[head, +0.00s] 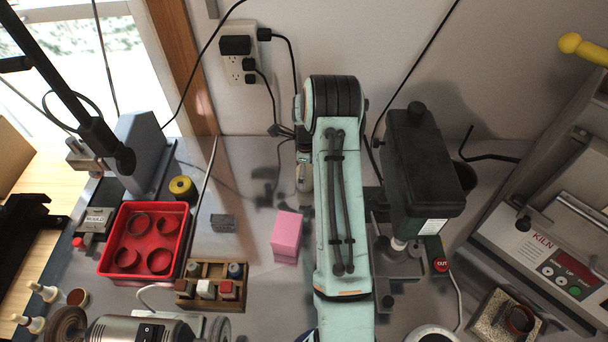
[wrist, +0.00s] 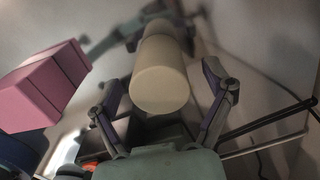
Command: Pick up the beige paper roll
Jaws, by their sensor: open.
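The beige paper roll (wrist: 160,75) is a pale cylinder in the middle of the wrist view, its round end facing the camera. A further pale section shows behind it. My gripper (wrist: 162,80) is open, with one finger at the left and one at the right of the roll. The roll lies between the fingers in the picture; I cannot tell how deep it sits between them. I see clear gaps at both sides, so no contact shows. In the head view my arm covers the middle of the bench, and I cannot make out the roll or the fingers there.
A pink block (head: 286,236) stands left of my arm and shows in the wrist view (wrist: 45,85). A dark drill press (head: 421,165) stands close right. A red tray (head: 147,242), a wooden rack (head: 212,286) and a grinder (head: 140,331) are at left. Cables hang along the wall.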

